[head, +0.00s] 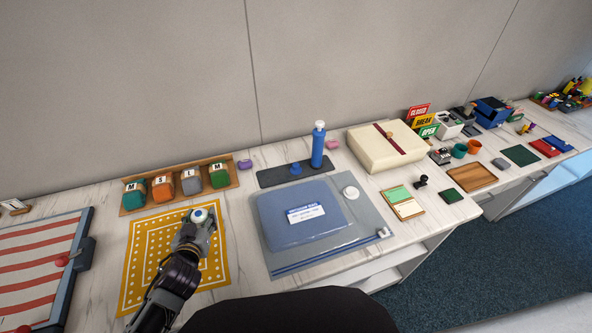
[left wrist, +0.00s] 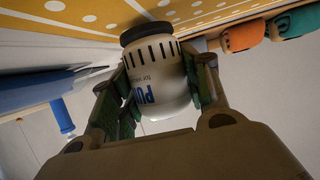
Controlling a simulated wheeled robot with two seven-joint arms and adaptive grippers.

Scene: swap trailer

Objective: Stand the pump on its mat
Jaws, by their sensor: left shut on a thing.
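My left gripper (head: 201,222) is shut on the pump (head: 200,214) over the yellow dotted cloth. In the left wrist view my gripper (left wrist: 160,90) has a finger on each side of the pump (left wrist: 158,78), a white body with dark slots, a partly hidden blue label starting "PU" and a dark end facing the cloth. Whether that end touches the cloth I cannot tell. A dark grey mat (head: 270,178) lies behind the clear bag, bearing a blue bottle (head: 317,148) with a white top and a small blue piece (head: 295,168). My right gripper is not in view.
The yellow dotted cloth (head: 135,270) lies left of the clear bag (head: 290,260) with a blue folded item inside. A wooden tray (head: 151,203) of several lettered, coloured blocks is behind the cloth. A cream box (head: 370,155) stands right of the mat. A striped board (head: 35,262) lies left.

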